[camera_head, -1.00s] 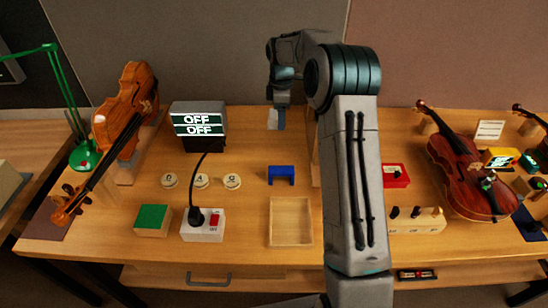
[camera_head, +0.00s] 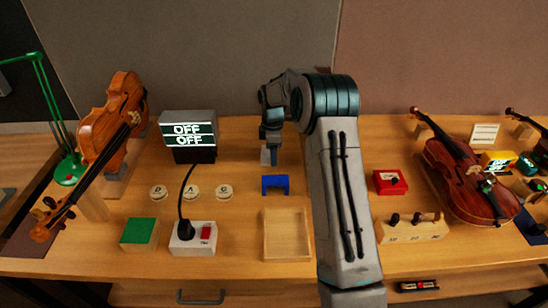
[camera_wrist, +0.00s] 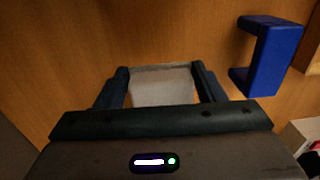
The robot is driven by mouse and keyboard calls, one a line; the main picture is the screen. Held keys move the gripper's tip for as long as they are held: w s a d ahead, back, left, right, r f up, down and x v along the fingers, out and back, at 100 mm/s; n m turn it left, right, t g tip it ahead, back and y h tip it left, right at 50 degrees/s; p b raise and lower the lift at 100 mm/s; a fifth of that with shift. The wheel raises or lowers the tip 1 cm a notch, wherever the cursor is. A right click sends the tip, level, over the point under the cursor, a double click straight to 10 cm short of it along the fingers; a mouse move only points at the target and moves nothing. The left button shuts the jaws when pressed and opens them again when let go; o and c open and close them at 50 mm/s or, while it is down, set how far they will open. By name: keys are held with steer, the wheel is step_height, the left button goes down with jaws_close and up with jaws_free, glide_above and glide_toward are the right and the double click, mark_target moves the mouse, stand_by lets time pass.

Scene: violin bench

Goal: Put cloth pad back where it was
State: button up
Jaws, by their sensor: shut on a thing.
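The cloth pad (camera_wrist: 160,88) is a pale grey-white rectangle between the two dark fingers of my gripper (camera_wrist: 160,72) in the wrist view. My gripper is shut on it. In the head view my gripper (camera_head: 270,152) points down over the back middle of the bench, behind the blue bracket. Only a small pale part of the pad (camera_head: 265,157) shows there. I cannot tell whether the pad touches the wood.
The blue bracket (camera_head: 275,186) is close by, and also in the wrist view (camera_wrist: 270,58). An empty wooden tray (camera_head: 287,258) lies in front. The OFF display box (camera_head: 188,155) stands left. A red box (camera_head: 389,182) and a violin (camera_head: 465,180) are right.

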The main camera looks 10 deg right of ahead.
steer(key=shift+f, duration=1.5)
steer(key=shift+f, duration=0.1)
steer(key=o, duration=1)
